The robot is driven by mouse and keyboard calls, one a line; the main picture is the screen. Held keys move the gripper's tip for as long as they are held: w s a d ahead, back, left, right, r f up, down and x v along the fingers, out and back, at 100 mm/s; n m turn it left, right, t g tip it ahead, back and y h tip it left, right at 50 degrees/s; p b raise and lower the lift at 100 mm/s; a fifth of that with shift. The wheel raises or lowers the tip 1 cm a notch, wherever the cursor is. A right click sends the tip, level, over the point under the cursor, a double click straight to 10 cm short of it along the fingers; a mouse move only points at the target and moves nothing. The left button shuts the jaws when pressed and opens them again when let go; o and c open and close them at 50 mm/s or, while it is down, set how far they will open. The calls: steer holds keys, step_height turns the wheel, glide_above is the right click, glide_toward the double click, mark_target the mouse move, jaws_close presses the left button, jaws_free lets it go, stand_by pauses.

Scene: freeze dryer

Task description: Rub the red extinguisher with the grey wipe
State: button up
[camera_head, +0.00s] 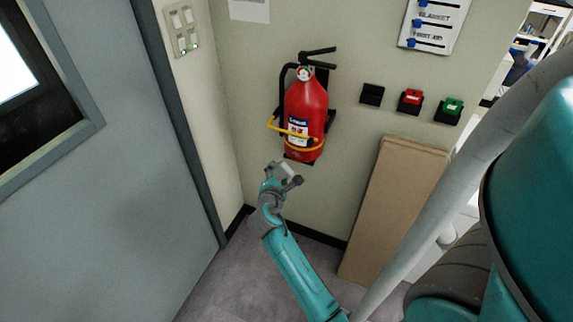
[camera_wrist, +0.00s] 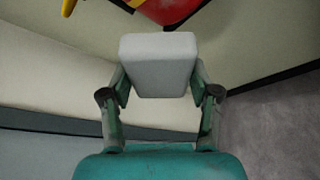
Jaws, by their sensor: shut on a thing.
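The red extinguisher (camera_head: 307,103) hangs upright on the wall in the head view, with a black handle on top and a yellow band around its lower part. Its red lower end (camera_wrist: 168,10) shows at the top edge of the wrist view. My gripper (camera_wrist: 158,88) is shut on the grey wipe (camera_wrist: 158,62), a pale block held between the two fingers. In the head view, my gripper (camera_head: 281,172) is just below and left of the extinguisher's base.
A grey door (camera_head: 100,200) with a window stands at the left. A brown board (camera_head: 395,205) leans on the wall at the right. Black, red and green switch boxes (camera_head: 410,101) are mounted right of the extinguisher. The wall below the extinguisher is bare.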

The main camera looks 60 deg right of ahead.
steer(key=shift+d, duration=0.15)
glide_toward(290, 151)
steer(key=shift+w+a+f+x, duration=0.1)
steer(key=shift+f+x, duration=0.05)
steer(key=shift+x, duration=0.65)
steer(key=shift+w+a+f+x, duration=0.1)
steer(key=shift+f+x, duration=0.05)
steer(key=shift+x, duration=0.65)
steer(key=shift+w+f+x, duration=0.1)
steer(key=shift+x, duration=0.7)
steer(key=shift+d, duration=1)
steer(key=shift+s, duration=1.95)
steer(key=shift+d, duration=0.2)
steer(key=shift+w, duration=2)
